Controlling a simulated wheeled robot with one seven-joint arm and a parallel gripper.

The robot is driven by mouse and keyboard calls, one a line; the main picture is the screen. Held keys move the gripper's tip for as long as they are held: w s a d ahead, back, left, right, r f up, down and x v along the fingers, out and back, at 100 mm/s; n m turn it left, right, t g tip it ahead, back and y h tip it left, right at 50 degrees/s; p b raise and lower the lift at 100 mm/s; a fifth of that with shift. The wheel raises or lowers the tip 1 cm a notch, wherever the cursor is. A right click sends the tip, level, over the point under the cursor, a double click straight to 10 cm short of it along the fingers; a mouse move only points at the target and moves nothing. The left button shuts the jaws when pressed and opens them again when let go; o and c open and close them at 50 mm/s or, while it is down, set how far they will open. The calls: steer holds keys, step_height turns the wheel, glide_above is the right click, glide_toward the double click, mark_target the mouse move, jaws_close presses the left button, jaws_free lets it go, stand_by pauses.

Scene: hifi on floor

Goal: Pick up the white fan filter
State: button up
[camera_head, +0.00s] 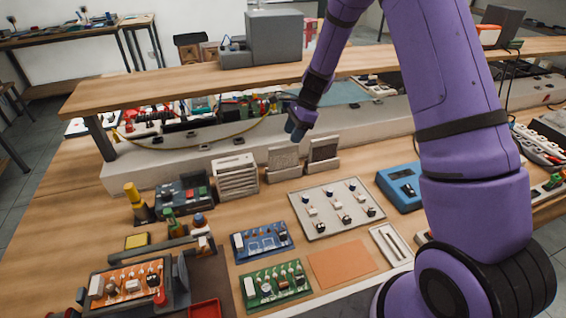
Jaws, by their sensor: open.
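A white slatted box (236,177), which looks like the white fan filter, stands upright on the workbench, left of the middle. Two greyish framed panels, one (283,161) beside it and one (323,154) further right, also stand upright. My gripper (295,133) hangs from my purple arm above and behind the panels, to the right of the slatted box. It is apart from the box and holds nothing that I can see. Its fingers are small and dark in this view.
A wooden shelf (200,92) spans the back of the bench, with a grey box (273,38) on it. Circuit boards, a white plate with knobs (335,226) and a blue device (399,187) lie in front. A yellow-topped bottle (134,197) stands left.

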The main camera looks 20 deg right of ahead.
mark_target(286, 146)
steer(key=x, duration=0.8)
steer(key=shift+a+r, duration=0.1)
jaws_close()
